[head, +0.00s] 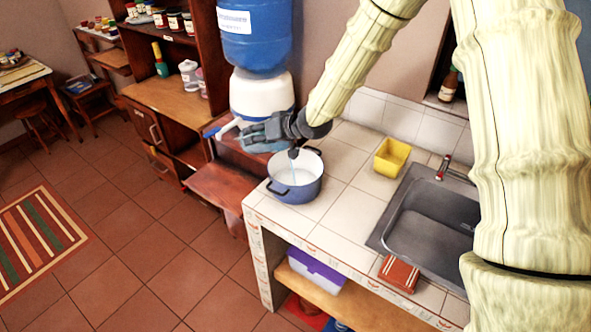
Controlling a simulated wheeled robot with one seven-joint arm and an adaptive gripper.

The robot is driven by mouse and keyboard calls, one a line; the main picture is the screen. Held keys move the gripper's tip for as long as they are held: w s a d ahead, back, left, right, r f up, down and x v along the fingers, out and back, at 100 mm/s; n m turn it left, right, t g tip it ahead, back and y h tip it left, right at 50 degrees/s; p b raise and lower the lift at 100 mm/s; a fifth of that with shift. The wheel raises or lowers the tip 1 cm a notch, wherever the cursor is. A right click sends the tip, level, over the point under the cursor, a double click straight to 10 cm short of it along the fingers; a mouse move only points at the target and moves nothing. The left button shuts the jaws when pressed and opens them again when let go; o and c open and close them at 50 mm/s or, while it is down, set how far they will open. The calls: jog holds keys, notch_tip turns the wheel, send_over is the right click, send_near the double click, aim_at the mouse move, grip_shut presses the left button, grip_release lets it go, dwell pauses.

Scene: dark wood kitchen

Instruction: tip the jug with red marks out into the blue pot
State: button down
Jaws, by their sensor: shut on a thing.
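The blue pot (295,185) stands upright and without a lid on the tiled counter, its pale inside visible. My gripper (265,134) is up and to the left of the pot, in front of the white water dispenser base. It is shut on a small grey-blue, see-through vessel (262,146), apparently the jug, which looks tilted. My fingers cover much of it, and its red marks cannot be made out. A thin pale-blue streak (293,172) shows over the pot's opening, below a dark part of my gripper; I cannot tell whether it is liquid.
A blue water bottle (254,35) on a white base (261,95) stands behind my gripper. A yellow container (391,157) and the grey sink (430,214) are right of the pot. Tiles between pot and sink are clear.

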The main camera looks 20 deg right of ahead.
jog(key=shift+s+d+f+t+y+b, duration=0.2)
jog(key=shift+t+y+b, duration=0.25)
jog(key=shift+b, duration=1.15)
dwell(0.3)
jog(key=shift+s+d+r+t+y+b, duration=0.45)
jog(key=shift+t+b, duration=0.3)
jog(key=shift+b, duration=1.4)
dwell(1.4)
jog(key=shift+s+d+f+t+y+b, duration=0.3)
jog(key=shift+s+b, duration=0.2)
jog(key=shift+b, duration=0.3)
jog(key=shift+s+d+f+t+y+b, duration=0.3)
jog(key=shift+s+b, duration=0.2)
jog(key=shift+b, duration=0.25)
dwell(1.0)
